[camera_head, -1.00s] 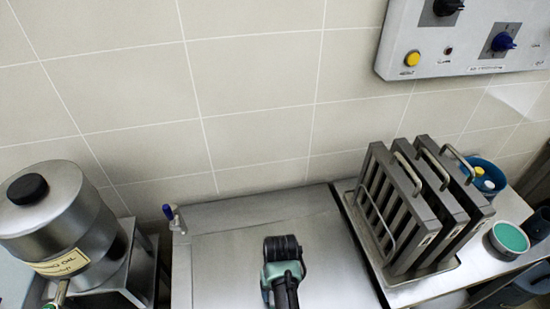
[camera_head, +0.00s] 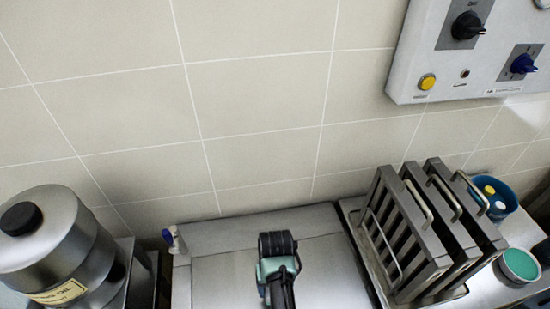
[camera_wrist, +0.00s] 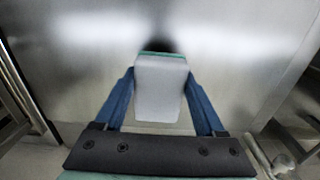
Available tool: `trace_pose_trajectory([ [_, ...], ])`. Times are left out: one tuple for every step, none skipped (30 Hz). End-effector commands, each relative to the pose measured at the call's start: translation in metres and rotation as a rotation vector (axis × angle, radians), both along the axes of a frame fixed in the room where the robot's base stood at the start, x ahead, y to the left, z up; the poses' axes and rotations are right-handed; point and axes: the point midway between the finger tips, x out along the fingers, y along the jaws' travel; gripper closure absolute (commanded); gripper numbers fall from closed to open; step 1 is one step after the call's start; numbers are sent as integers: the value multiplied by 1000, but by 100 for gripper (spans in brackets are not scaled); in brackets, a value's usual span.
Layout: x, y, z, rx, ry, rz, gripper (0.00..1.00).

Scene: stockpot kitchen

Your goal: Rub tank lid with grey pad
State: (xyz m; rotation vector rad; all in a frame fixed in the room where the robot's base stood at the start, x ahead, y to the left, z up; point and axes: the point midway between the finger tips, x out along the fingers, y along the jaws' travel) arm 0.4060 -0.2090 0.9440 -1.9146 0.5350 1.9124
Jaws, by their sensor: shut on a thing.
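The tank lid (camera_head: 222,280) is a broad, flat steel surface at the bottom middle of the head view. It fills much of the wrist view (camera_wrist: 70,50) as shiny metal. My gripper (camera_wrist: 160,100) has its two blue fingers shut on a grey pad (camera_wrist: 160,92) with a teal far edge. The pad's far end faces the lid beside a dark patch; I cannot tell whether it touches. In the head view my dark wrist covers the pad and fingers.
A rack of upright steel filters (camera_head: 415,235) stands right of the lid. A steel oil container (camera_head: 50,245) is at left, and a blue-handled tap (camera_head: 174,240) is at the lid's back left corner. The tiled wall (camera_head: 260,110) and control box (camera_head: 470,55) are behind.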

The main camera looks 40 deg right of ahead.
Motion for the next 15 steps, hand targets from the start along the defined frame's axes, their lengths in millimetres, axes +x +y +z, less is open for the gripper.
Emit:
trace_pose_trajectory([
  [2, 1, 10, -1, -1, 1, 80],
  [2, 1, 13, -1, -1, 1, 80],
  [3, 1, 16, -1, -1, 1, 80],
  [4, 1, 19, -1, -1, 2, 80],
  [4, 2, 22, -1, -1, 2, 80],
  [5, 2, 25, -1, -1, 2, 80],
  [5, 2, 28, -1, -1, 2, 80],
  [6, 2, 31, -1, -1, 2, 80],
  [6, 3, 34, -1, -1, 3, 80],
  [7, 3, 37, -1, -1, 3, 80],
  [7, 3, 40, -1, -1, 3, 80],
  [8, 3, 43, -1, -1, 4, 80],
  [9, 4, 45, -1, -1, 4, 80],
  [9, 4, 47, -1, -1, 4, 80],
  [9, 4, 48, -1, -1, 5, 80],
])
